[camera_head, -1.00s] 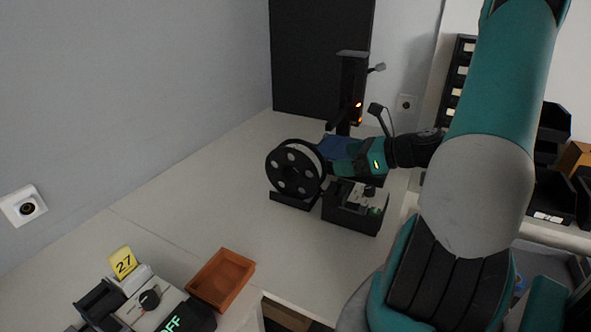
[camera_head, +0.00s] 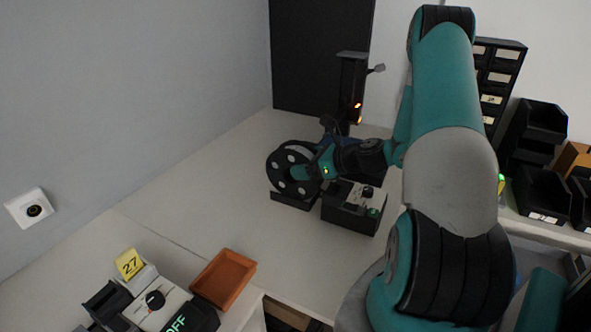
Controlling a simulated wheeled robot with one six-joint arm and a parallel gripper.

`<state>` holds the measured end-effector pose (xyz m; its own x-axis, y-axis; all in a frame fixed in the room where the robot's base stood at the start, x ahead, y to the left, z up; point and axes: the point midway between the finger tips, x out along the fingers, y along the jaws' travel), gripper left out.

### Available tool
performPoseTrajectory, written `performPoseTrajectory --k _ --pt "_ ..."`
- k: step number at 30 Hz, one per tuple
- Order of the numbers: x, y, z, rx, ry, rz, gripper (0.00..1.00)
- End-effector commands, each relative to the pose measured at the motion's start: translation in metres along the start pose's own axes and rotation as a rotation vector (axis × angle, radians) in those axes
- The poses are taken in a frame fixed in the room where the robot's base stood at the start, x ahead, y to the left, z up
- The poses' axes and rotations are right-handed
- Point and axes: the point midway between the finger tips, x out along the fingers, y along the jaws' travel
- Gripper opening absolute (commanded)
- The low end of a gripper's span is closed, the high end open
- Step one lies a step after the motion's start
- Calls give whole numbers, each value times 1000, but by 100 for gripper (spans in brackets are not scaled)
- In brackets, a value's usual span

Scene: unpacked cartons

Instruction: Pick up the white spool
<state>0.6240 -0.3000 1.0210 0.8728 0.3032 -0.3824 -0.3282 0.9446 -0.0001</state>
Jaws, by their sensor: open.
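The spool (camera_head: 288,167) stands upright in a black holder on the pale worktop, with black round-holed side flanges and a pale rim or winding between them. My gripper (camera_head: 309,172) is at the right side of the spool, its end overlapping the spool's right edge in this view. The jaws are open. The fingertips are small and partly hidden, so I cannot tell whether they touch the spool or straddle its rim.
A black box with controls (camera_head: 354,206) stands just right of the spool. Behind is a dark post-shaped device (camera_head: 351,88) with orange lights. An orange-brown tray (camera_head: 223,278) and a control unit (camera_head: 155,300) are at the front. Worktop left of the spool is clear.

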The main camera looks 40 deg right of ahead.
Motion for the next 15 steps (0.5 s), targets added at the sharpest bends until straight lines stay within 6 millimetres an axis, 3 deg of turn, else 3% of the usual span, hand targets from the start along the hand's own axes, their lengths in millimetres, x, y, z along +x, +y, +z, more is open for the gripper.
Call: performPoseTrajectory --k 2,11,15 --pt "0 0 0 0 0 0 88" --pt "0 0 0 0 0 1 22" --pt "-1 0 1 -1 -2 0 18"
